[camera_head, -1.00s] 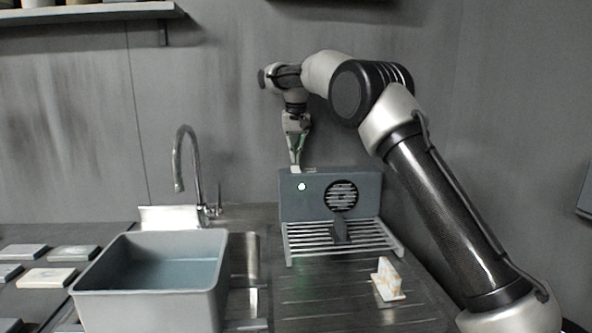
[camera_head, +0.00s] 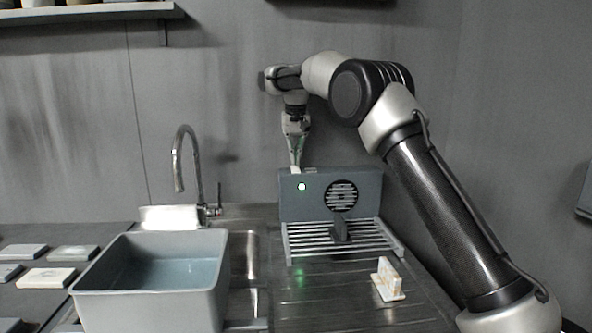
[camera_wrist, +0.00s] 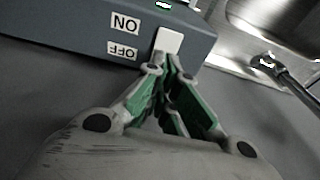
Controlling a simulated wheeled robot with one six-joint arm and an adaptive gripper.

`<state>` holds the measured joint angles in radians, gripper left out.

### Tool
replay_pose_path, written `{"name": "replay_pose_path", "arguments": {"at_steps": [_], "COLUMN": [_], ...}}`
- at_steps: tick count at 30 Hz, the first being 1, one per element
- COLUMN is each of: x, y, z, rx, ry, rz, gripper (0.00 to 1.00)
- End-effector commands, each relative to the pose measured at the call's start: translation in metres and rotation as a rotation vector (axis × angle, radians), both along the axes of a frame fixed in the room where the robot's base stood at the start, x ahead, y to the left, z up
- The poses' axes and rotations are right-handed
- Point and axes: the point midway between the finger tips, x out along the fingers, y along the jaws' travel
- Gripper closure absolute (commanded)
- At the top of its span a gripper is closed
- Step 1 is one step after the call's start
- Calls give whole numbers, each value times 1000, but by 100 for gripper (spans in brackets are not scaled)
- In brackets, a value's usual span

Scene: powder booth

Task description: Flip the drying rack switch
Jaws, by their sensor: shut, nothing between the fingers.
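The drying rack (camera_head: 361,190) is a grey box with a round fan grille and a slatted metal shelf in front. A small green-white light (camera_head: 302,187) is lit on its front. The switch is a white rocker (camera_wrist: 168,40) on the box's top left, beside ON and OFF labels (camera_wrist: 124,36) in the wrist view. My gripper (camera_head: 295,168) is shut and empty, pointing down at the box's top left edge. In the wrist view its fingertips (camera_wrist: 163,70) are right at the switch; I cannot tell whether they touch it.
A grey tub (camera_head: 150,290) of bluish liquid stands left, by the sink and tap (camera_head: 188,170). A dark piece (camera_head: 341,228) stands on the rack's slats. A small white-and-orange piece (camera_head: 387,280) is on the counter in front. Several tiles (camera_head: 48,277) lie far left.

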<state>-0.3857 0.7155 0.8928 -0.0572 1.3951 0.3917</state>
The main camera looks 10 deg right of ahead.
Motion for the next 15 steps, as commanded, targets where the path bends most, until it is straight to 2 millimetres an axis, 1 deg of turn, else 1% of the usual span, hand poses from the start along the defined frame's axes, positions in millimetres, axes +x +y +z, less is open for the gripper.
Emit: {"name": "replay_pose_path", "arguments": {"at_steps": [15], "x": [0], "y": [0], "z": [-8], "rx": [0], "ry": [-1], "rz": [0], "gripper": [100]}}
